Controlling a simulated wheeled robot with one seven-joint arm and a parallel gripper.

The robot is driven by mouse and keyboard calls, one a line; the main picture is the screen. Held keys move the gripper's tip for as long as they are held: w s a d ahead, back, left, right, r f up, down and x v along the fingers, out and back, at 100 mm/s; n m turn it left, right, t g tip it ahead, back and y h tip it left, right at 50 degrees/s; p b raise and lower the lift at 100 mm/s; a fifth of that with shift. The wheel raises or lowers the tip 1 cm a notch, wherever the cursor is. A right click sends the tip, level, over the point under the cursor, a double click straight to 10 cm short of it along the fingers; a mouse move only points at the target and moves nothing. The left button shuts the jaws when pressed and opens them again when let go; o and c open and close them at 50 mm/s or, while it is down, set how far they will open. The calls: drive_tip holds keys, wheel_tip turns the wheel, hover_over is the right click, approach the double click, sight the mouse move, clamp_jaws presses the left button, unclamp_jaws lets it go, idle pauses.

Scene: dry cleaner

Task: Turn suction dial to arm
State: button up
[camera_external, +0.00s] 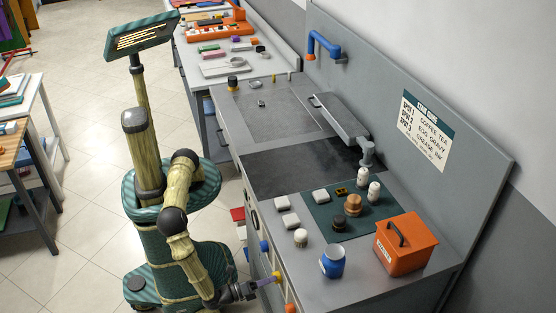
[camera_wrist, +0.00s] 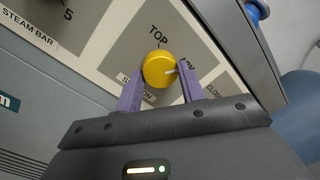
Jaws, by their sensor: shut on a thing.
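The suction dial is a round yellow knob (camera_wrist: 158,70) on a grey plate of the front panel, with the word TOP printed above it. A label at its lower left is partly hidden by a finger and seems to read SUCTION. In the external view my gripper (camera_external: 265,282) reaches the yellow dial (camera_external: 277,277) on the counter's front face.
A STEAM BAR label (camera_wrist: 30,28) lies left of the dial in the wrist view. A blue knob (camera_external: 264,246) sits farther along the front panel. On the counter are a blue jar (camera_external: 333,262), an orange box (camera_external: 405,244) and a green mat (camera_external: 322,214) with bottles and pads.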

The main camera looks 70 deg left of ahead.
drive_tip(key=shift+m, duration=0.7)
drive_tip(key=o, duration=1)
drive_tip(key=shift+c, duration=0.2)
drive_tip(key=shift+s, duration=0.1)
drive_tip(key=s+f+b, duration=0.1)
drive_tip(key=s+f, duration=0.1)
drive_tip(key=s, duration=1.5)
